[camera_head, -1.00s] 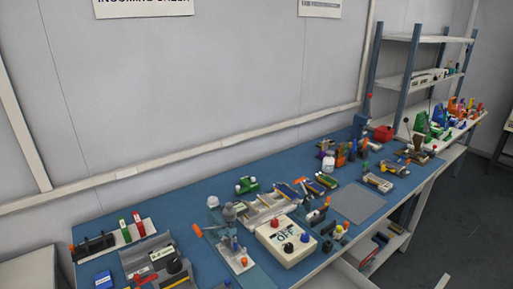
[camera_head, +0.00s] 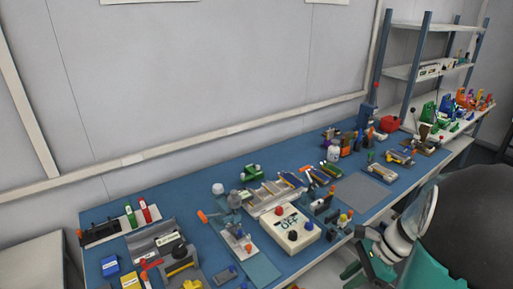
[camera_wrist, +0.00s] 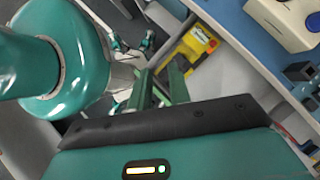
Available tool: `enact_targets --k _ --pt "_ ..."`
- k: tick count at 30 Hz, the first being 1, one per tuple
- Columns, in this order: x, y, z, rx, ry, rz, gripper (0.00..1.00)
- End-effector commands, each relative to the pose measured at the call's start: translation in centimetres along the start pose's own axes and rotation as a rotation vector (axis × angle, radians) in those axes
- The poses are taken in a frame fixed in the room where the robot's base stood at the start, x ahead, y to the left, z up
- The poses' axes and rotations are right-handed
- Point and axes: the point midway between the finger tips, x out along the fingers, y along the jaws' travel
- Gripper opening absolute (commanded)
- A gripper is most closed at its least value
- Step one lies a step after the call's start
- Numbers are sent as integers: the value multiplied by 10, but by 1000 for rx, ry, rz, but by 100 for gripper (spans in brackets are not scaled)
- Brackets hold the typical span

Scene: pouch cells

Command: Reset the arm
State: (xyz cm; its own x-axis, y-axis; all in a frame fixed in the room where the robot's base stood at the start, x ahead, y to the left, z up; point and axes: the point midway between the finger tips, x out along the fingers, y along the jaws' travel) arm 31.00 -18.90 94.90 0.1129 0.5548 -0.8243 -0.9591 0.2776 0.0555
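My arm (camera_head: 398,240) shows at the lower right of the head view as a large dark rounded part with white and teal parts. It is in front of the bench's near edge and hides some of it. The wrist view shows a teal rounded link of mine at the left and a teal body part with a lit strip and black edge along the bottom. Two green bars stand side by side near the middle there; I cannot tell if they are my gripper's fingers. No held object can be made out.
The blue bench (camera_head: 165,215) carries a white switch box (camera_head: 304,243), a grey mat (camera_head: 362,192) and many small tools. Shelving (camera_head: 415,72) stands at the far right. A yellow item (camera_wrist: 195,45) lies below the bench edge in the wrist view.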

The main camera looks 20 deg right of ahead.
Motion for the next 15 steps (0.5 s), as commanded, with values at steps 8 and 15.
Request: enact_targets --k 8,15 --pt "-8 13 93 -631 261 44 19" --pt "-15 37 158 -1173 474 70 19"
